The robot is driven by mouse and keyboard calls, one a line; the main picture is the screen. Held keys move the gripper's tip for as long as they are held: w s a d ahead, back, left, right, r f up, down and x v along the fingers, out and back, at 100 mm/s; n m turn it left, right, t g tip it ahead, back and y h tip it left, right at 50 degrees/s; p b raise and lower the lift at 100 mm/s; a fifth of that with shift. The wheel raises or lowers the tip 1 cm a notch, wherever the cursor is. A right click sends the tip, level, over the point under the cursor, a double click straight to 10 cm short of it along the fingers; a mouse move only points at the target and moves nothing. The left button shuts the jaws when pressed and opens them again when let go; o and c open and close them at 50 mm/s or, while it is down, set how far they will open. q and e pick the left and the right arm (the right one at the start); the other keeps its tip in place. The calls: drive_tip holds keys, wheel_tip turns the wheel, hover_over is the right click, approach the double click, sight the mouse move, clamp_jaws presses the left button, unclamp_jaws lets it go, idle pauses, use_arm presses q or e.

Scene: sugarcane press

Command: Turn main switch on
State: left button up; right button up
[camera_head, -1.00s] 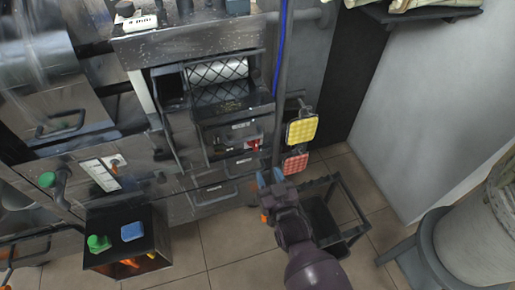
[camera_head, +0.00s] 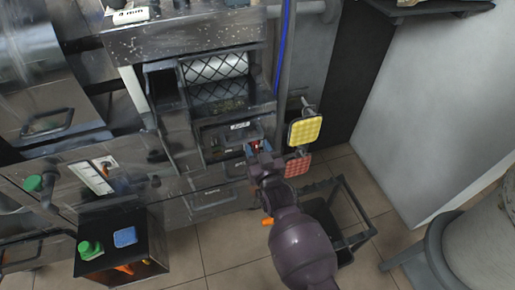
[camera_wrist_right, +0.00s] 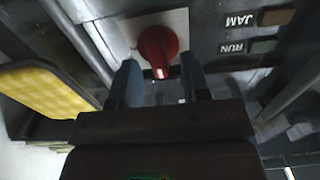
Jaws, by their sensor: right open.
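The main switch is a red rotary knob (camera_wrist_right: 158,48) on a pale plate in the right wrist view, with a light mark on its lower edge. In the head view the red switch (camera_head: 255,146) shows only partly, beyond my right gripper. My right gripper (camera_wrist_right: 162,80) is open, its two blue fingertips to the left and right of the knob's near end. I cannot tell if they touch it. In the head view my right gripper (camera_head: 255,152) is at the press's front panel. My left gripper is not in view.
Panel labels JAM (camera_wrist_right: 240,20) and RUN (camera_wrist_right: 232,47) sit right of the knob. A yellow pad (camera_head: 305,130) and a red pad (camera_head: 297,166) stand close right of my gripper. A black open-frame bin (camera_head: 352,222) is below. A dark box (camera_head: 150,240) stands lower left.

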drive_tip(key=shift+w, duration=0.1)
drive_tip(key=shift+c, duration=0.3)
clamp_jaws()
drive_tip(key=m+p, duration=0.1)
drive_tip(key=m, duration=0.3)
drive_tip(key=shift+w+d+r, duration=0.1)
drive_tip(key=shift+d, duration=0.05)
drive_tip(key=m, duration=0.7)
drive_tip(key=f+m, duration=0.1)
drive_tip(key=m, duration=0.2)
drive_tip(key=shift+d+f+b, duration=0.1)
drive_tip(key=shift+d+b, duration=0.2)
drive_tip(key=shift+b, duration=0.1)
drive_tip(key=shift+m+b, duration=0.4)
drive_tip(key=shift+m, duration=1.5)
